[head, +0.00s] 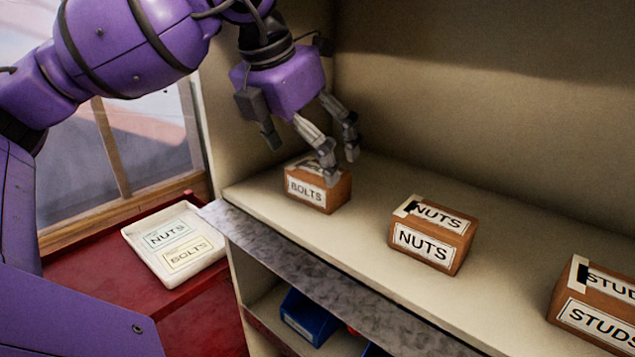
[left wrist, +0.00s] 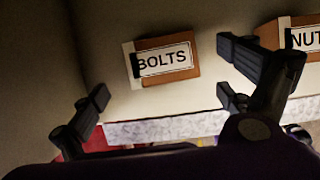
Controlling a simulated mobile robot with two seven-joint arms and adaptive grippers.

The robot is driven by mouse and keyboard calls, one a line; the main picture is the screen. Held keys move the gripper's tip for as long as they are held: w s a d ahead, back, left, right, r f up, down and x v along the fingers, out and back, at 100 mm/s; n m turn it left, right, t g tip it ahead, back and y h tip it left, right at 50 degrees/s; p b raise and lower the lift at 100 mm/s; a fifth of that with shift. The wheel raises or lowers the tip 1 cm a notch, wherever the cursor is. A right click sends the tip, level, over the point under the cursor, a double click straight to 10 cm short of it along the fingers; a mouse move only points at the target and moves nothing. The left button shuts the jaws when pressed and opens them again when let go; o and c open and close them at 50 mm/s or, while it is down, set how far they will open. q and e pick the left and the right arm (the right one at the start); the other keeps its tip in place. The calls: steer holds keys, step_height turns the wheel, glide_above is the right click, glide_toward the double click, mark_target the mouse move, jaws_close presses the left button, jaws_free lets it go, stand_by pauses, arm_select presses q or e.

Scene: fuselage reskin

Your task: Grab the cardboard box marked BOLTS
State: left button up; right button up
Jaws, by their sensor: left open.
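The brown cardboard box marked BOLTS (head: 316,194) sits on the upper shelf at its left end, label facing forward. In the left wrist view the BOLTS box (left wrist: 164,59) lies between the spread fingers, a little toward the top of the picture. My left gripper (head: 318,154) is open and points down just above the box. Its fingers hide part of the box top in the head view. It also shows in the left wrist view (left wrist: 163,85), with nothing between its fingers. I cannot tell whether a finger touches the box. My right gripper is not in view.
A NUTS box (head: 432,235) and a STUDS box (head: 597,305) stand farther right on the shelf (head: 365,205). The cabinet wall is close on the left. A white tray (head: 187,262) with NUTS and BOLTS labels lies on a red surface. A blue bin (head: 309,318) is below.

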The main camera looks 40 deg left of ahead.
mark_target(317, 170)
arm_select(q)
steer(key=shift+w+d+r, duration=0.1)
steer(key=shift+w+d, duration=0.1)
steer(key=shift+w, duration=0.1)
steer(key=x, duration=0.5)
steer(key=c, duration=1.7)
steer(key=shift+o, duration=0.2)
